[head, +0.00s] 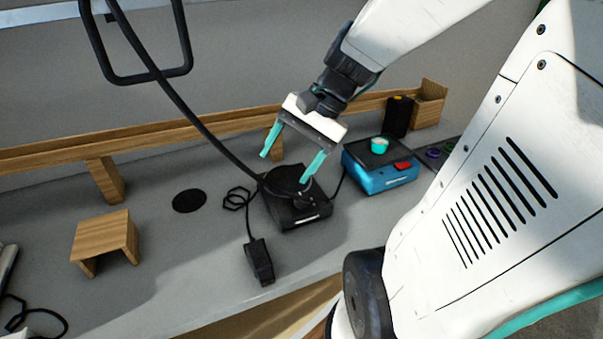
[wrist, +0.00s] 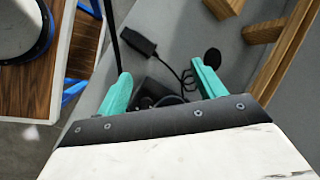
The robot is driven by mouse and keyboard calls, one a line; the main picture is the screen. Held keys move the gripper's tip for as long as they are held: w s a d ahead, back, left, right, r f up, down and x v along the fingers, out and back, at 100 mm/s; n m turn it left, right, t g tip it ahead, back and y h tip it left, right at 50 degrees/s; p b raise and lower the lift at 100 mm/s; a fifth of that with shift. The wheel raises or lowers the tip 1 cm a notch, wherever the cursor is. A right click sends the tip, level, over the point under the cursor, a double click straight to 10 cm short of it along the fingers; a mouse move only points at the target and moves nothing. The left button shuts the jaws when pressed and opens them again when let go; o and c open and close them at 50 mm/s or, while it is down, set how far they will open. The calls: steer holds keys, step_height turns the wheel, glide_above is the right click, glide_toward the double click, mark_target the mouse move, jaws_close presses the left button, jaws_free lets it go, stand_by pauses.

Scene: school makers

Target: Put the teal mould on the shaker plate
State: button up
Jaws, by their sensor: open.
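The teal mould (head: 379,146), a small round cup with a pale top, stands upright on the flat dark plate (head: 362,152) of a blue box (head: 381,180) with a red switch. This box looks like the shaker. My gripper (head: 283,170) is open and empty, left of the mould and apart from it. Its teal fingers are above a black box with a round dark top (head: 285,181). In the wrist view my open gripper (wrist: 160,72) has part of a black device below its fingers. The mould is not visible there.
A black pedal-like block (head: 259,262) on a cable lies in front of the black box. A wooden stand (head: 105,240) and a dark disc (head: 189,201) are on the left. A wooden rail (head: 170,132) runs along the back. A black container (head: 398,117) stands behind the blue box.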

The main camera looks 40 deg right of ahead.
steer(key=s+a+r+n+h, duration=0.1)
steer(key=s+a+n+h, duration=0.1)
steer(key=s+n+h, duration=0.1)
steer(key=s+a+r+n+g+h, duration=0.1)
steer(key=s+a+r+n+h, duration=0.1)
steer(key=s+n, duration=0.4)
steer(key=shift+s+a+n+h, duration=0.2)
steer(key=shift+n+h, duration=0.4)
steer(key=shift+n, duration=0.6)
steer(key=shift+r, duration=0.1)
